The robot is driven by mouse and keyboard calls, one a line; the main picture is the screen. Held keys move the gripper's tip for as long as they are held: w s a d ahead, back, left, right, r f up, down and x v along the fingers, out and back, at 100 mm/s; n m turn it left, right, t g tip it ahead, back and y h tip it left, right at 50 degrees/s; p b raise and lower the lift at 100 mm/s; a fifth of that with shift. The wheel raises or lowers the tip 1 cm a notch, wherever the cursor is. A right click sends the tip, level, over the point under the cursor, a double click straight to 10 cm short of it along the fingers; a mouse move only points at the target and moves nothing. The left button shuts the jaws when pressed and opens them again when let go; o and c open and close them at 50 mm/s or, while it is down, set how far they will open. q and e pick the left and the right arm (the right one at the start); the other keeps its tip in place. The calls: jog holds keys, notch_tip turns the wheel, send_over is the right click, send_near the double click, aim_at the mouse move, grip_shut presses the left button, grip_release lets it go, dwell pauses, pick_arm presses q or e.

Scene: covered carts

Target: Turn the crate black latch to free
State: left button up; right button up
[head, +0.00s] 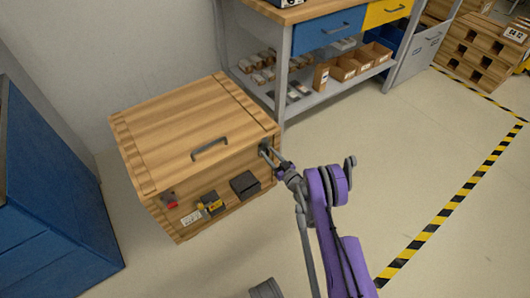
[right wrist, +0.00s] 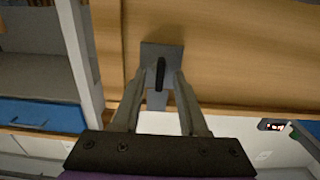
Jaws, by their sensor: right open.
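The wooden crate (head: 180,118) stands on the floor at the left of the head view, its lid closed, with a grey handle (head: 210,148) on it. In the right wrist view the black latch (right wrist: 160,73) is a short bar on a grey plate (right wrist: 176,50) fixed to the crate's wood (right wrist: 230,50). My right gripper (head: 270,155) is at the crate's right front corner. Its open fingers (right wrist: 160,82) stand on either side of the latch, with small gaps visible. In the head view the gripper largely hides the latch. My left gripper is out of view.
A red item (head: 169,200), a yellow-and-black item (head: 212,203) and a dark box (head: 244,185) are on the crate's front. A workbench (head: 290,12) stands behind, and a blue cabinet (head: 55,190) at left. The floor at right is clear up to striped tape (head: 455,205).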

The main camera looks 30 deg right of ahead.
dwell(0.3)
grip_shut()
